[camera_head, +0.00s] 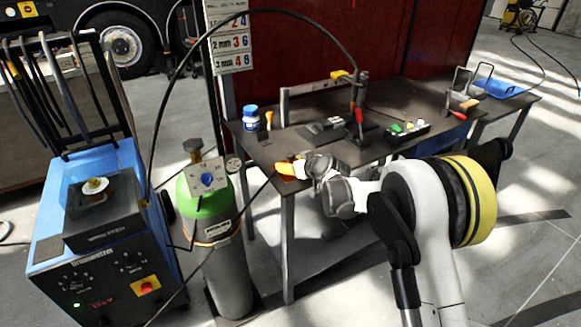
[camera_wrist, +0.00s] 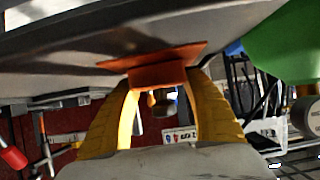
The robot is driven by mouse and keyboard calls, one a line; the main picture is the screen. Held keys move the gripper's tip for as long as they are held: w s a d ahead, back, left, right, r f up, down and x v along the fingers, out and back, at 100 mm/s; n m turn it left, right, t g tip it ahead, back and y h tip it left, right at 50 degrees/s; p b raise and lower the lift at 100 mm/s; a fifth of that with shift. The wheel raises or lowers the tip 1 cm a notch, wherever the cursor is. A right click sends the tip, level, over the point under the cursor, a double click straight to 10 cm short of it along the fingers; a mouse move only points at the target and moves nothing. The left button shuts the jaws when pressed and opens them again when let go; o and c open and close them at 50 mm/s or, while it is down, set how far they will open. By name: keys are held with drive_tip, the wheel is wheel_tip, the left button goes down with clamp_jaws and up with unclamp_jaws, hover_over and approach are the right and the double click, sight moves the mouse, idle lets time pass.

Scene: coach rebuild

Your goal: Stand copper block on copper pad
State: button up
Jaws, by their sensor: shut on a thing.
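My gripper (camera_wrist: 160,88) has yellow fingers closed on both sides of the copper block (camera_wrist: 150,77) in the wrist view. The orange-brown copper pad (camera_wrist: 188,53) lies flat against the grey bench surface, which is at the top of this view. The block's end meets the pad or is very close to it; I cannot tell if there is a small gap. In the head view my gripper (camera_head: 287,168) is low over the front left part of the bench, and the block and pad are too small or hidden to make out clearly.
The dark workbench (camera_head: 300,140) carries a blue-lidded jar (camera_head: 251,118), an orange-handled tool (camera_head: 269,119), a clamp stand (camera_head: 359,105) and a black tray of small parts (camera_head: 408,132). A green-topped gas cylinder (camera_head: 205,188) stands left of the bench, beside a blue welding machine (camera_head: 100,235).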

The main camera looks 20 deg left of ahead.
drive_tip(key=shift+r, duration=0.15)
drive_tip(key=o, duration=1.4)
drive_tip(key=shift+r, duration=0.1)
drive_tip(key=p+v, duration=0.3)
drive_tip(key=v, duration=0.9)
drive_tip(key=shift+p, duration=0.35)
drive_tip(key=shift+s, duration=0.1)
